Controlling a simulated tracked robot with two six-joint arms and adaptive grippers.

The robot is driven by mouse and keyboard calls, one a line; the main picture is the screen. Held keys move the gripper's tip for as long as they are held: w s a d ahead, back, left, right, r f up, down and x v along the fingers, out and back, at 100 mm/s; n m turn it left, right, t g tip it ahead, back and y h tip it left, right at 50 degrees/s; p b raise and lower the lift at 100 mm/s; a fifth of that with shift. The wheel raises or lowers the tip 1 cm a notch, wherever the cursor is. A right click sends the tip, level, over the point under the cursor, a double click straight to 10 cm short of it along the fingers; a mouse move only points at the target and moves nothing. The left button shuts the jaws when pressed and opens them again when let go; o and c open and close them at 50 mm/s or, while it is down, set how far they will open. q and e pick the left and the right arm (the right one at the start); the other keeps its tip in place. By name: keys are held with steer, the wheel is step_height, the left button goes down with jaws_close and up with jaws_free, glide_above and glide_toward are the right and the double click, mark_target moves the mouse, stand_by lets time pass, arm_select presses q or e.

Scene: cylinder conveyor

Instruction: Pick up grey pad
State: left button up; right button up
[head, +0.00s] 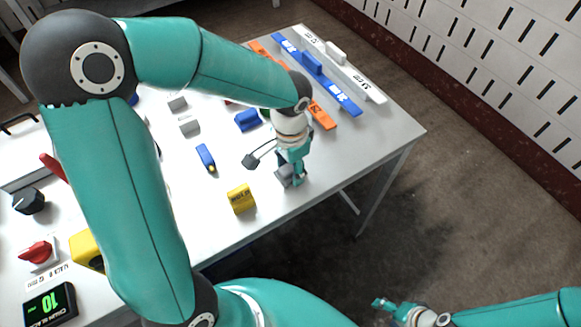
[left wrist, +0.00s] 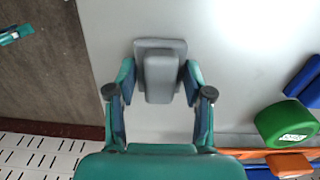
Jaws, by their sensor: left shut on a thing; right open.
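The grey pad (left wrist: 160,78) is a small grey block with a raised middle part on a wider base. In the left wrist view it lies between the two fingers of my left gripper (left wrist: 158,97). In the head view the grey pad (head: 284,176) shows partly beside the fingertips of my left gripper (head: 294,180), near the table's front edge. The left gripper is shut on it; whether the pad is off the table I cannot tell. My right gripper (head: 388,306) is open and empty, low at the bottom right, away from the table.
A yellow block (head: 241,198) stands left of the left gripper, and a blue piece (head: 206,158) lies further left. A blue block (head: 248,120) and a green round piece (left wrist: 286,125) are close by. Long orange, blue and white bars (head: 340,65) lie at the table's far right.

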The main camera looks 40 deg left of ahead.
arm_select(q)
step_height(320, 180, up, 20)
steer(key=p, duration=0.2)
stand_by(0.4)
